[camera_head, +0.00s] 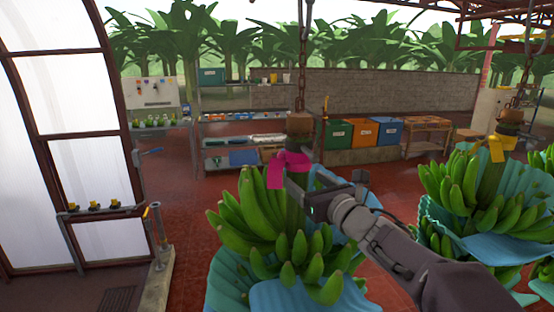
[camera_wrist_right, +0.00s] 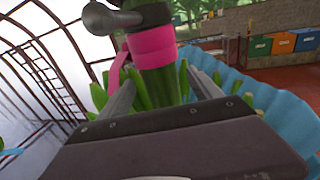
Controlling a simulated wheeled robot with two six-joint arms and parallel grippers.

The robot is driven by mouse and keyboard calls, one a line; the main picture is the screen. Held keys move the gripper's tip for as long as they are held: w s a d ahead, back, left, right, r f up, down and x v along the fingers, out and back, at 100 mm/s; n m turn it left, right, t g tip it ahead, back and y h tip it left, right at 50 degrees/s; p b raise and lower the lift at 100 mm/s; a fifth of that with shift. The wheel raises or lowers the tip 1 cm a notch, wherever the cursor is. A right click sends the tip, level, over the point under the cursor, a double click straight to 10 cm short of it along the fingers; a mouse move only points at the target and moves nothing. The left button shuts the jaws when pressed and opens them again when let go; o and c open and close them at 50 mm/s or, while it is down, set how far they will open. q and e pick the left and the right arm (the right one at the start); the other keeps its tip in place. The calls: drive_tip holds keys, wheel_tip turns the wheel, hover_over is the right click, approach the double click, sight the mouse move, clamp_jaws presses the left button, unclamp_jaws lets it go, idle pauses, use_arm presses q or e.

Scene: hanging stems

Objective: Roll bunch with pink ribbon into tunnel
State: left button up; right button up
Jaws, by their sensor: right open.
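The bunch with the pink ribbon (camera_head: 248,218) hangs from a chain, its green bananas above blue wrapping. The pink ribbon (camera_head: 288,166) is tied round its stem below a brown block; in the right wrist view the ribbon (camera_wrist_right: 150,46) shows close up. My right gripper (camera_head: 297,192) is at the stem just under the ribbon. In the right wrist view its open fingers (camera_wrist_right: 162,88) stand on either side of the green stem; contact cannot be told. The tunnel (camera_head: 88,140), an arched frame with pale panels, stands at the left. My left gripper is not in view.
Another bunch with a yellow ribbon (camera_head: 497,148) hangs at the right, in blue wrapping (camera_head: 480,245). A post with a handle (camera_head: 158,235) stands on a curb beside the tunnel. Shelves (camera_head: 235,140) and colored bins (camera_head: 362,134) stand behind. Red floor lies open between tunnel and bunch.

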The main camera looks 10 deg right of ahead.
drive_tip(key=shift+w+a, duration=0.1)
drive_tip(key=shift+w, duration=0.25)
drive_tip(key=shift+s+r, duration=0.15)
drive_tip(key=shift+s, duration=0.15)
drive_tip(key=shift+s+r+p, duration=0.2)
drive_tip(key=shift+r+p, duration=0.35)
drive_tip(key=shift+p, duration=0.1)
drive_tip(key=shift+p+x, duration=0.45)
drive_tip(key=shift+x, duration=0.4)
drive_tip(key=x, duration=0.2)
drive_tip(key=p+x, duration=0.1)
drive_tip(key=x, duration=0.3)
drive_tip(key=shift+w+f+p, duration=0.3)
drive_tip(key=shift+f+p, duration=0.1)
drive_tip(key=shift+w, duration=0.15)
drive_tip(key=shift+s+r, duration=0.2)
drive_tip(key=shift+s, duration=0.5)
drive_tip(key=shift+c, duration=0.2)
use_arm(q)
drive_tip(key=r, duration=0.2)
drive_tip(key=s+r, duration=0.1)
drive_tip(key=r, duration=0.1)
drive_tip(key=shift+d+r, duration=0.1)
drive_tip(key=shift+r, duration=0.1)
use_arm(e)
drive_tip(key=shift+w+f, duration=0.15)
drive_tip(key=shift+w, duration=0.15)
clamp_jaws()
